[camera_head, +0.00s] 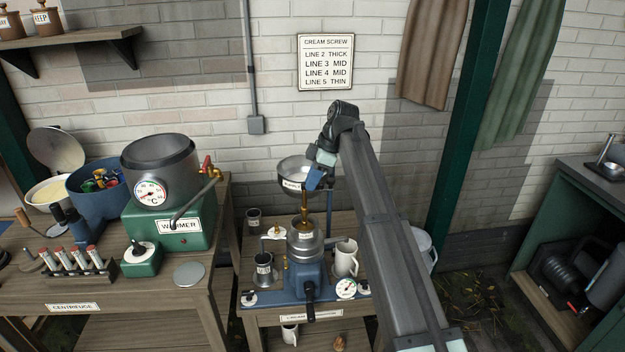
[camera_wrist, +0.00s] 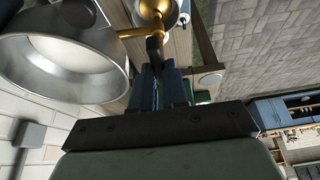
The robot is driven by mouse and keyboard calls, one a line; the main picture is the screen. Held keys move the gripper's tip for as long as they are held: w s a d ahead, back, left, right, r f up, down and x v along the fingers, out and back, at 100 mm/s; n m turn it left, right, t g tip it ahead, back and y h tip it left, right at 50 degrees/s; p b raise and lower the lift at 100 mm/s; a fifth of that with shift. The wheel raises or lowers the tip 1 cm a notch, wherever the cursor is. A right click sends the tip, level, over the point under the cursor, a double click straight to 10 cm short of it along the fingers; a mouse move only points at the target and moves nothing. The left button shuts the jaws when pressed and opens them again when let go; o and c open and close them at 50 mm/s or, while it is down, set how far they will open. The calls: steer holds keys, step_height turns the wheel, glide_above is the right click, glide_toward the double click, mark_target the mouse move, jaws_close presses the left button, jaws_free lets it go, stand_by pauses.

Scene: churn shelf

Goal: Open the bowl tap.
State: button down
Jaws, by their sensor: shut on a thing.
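The steel supply bowl (camera_head: 294,184) stands on a blue post above the separator, with a label on its front. Its brass bowl tap (camera_head: 304,203) hangs below the bowl, over the separator's round top (camera_head: 305,238). In the wrist view the bowl (camera_wrist: 100,88) is at upper left, and the brass tap (camera_wrist: 132,33) runs beside it to a dark lever (camera_wrist: 155,47). My gripper (camera_head: 313,184) is at the bowl's right front edge. In the wrist view my gripper's blue fingers (camera_wrist: 158,78) are shut on the dark lever. In the head view, my gripper hides the lever.
The blue separator (camera_head: 305,277) stands below with a dark front crank (camera_head: 310,298). A white jug (camera_head: 346,258) stands to its right, a dark cup (camera_head: 264,270) to its left. The warmer (camera_head: 170,226) is on the left bench. My arm covers the space right of the separator.

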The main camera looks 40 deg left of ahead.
mark_target(304, 193)
steer(key=m+t, duration=0.1)
steer(key=m, duration=0.2)
steer(key=s+m+t, duration=0.1)
steer(key=m, duration=0.2)
steer(key=s+m+t+y, duration=0.1)
steer(key=m, duration=0.2)
steer(key=shift+d, duration=0.35)
steer(key=m+t, duration=0.1)
steer(key=m, duration=0.1)
steer(key=m+t, duration=0.1)
steer(key=m, duration=0.1)
steer(key=shift+s+a+m, duration=0.15)
steer(key=shift+s+m, duration=0.15)
steer(key=shift+s, duration=0.1)
steer(key=shift+s+a+m+t+h, duration=0.15)
steer(key=shift+m+t+h, duration=0.15)
steer(key=shift+m, duration=0.6)
steer(key=shift+s+a+m+t+h, duration=0.15)
steer(key=shift+m+t, duration=0.25)
steer(key=shift+m, duration=0.5)
steer(key=c, duration=1.1)
jaws_free()
steer(key=shift+h, duration=0.25)
steer(key=shift+c, duration=0.2)
steer(key=shift+d+r, duration=0.1)
steer(key=shift+r, duration=0.05)
